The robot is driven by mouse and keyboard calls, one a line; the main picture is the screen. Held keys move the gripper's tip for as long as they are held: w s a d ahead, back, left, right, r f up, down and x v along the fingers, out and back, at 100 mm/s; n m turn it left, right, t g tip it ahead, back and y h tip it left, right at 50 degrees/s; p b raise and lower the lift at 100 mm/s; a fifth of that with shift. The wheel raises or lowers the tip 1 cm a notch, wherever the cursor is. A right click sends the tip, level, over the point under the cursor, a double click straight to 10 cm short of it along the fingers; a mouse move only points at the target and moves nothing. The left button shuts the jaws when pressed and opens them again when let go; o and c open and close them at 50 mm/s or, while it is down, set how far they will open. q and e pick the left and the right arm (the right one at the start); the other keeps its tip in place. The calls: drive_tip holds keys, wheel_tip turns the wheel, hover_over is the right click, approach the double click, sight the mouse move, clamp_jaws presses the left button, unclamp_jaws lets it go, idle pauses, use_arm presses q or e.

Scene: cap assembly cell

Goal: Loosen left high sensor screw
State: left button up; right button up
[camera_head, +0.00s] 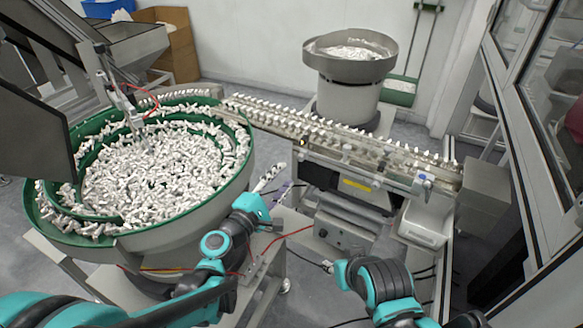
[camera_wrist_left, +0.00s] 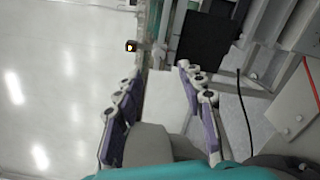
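A small dark spot with an orange glint on the feeder rail (camera_head: 302,142) in the head view may be the same sensor. Its screw is too small to make out. My left gripper (camera_head: 275,178) is between the big bowl and the rail, short of the rail. In the left wrist view its purple-padded fingers (camera_wrist_left: 160,85) are wide apart with nothing between them. My right gripper (camera_head: 386,243) is low in front of the machine, its fingers unclear.
A large green-rimmed bowl (camera_head: 236,196) full of white caps stands at left. The rail (camera_head: 395,172) carries a row of white parts. A smaller steel bowl (camera_head: 350,68) stands behind it. A glazed frame (camera_head: 510,120) bounds the right side. Cables hang below the rail.

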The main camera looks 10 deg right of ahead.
use_arm(q)
drive_tip(key=v, duration=0.4)
idle(0.4)
drive_tip(key=s+a+f+m+g+y, duration=0.3)
drive_tip(key=s+a+f+m+y, duration=0.1)
drive_tip(key=s+a+m, duration=0.3)
drive_tip(key=s+a+f+m+g+y, duration=0.3)
drive_tip(key=s+a+f+m+y, duration=0.2)
drive_tip(key=s+a, duration=0.6)
drive_tip(key=a+m+y, duration=0.2)
drive_tip(key=a, duration=0.2)
drive_tip(key=shift+m+g+y, duration=0.3)
drive_tip(key=shift+g, duration=0.1)
